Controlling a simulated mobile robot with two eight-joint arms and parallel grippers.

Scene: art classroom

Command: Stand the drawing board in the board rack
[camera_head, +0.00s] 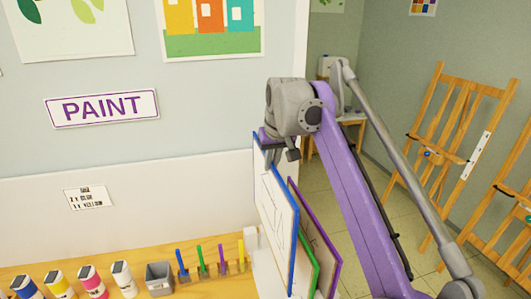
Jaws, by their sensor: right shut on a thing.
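The drawing board (277,205) is a white panel with thin line marks and a blue edge. It stands steeply on edge at the right end of the wooden counter. My right gripper (278,153) comes down from above and is shut on its upper edge. A green-edged board (309,264) and a purple-edged board (320,240) stand close beside it, to the right. A white part (262,268) at the left of the boards may be the board rack; the boards hide most of it. My left gripper is not in view.
The wooden counter (215,287) holds several paint bottles (91,281), a grey cup (159,278) and several coloured upright sticks (202,261). A wall stands behind it. Wooden easels (440,150) stand at the right, with open floor before them.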

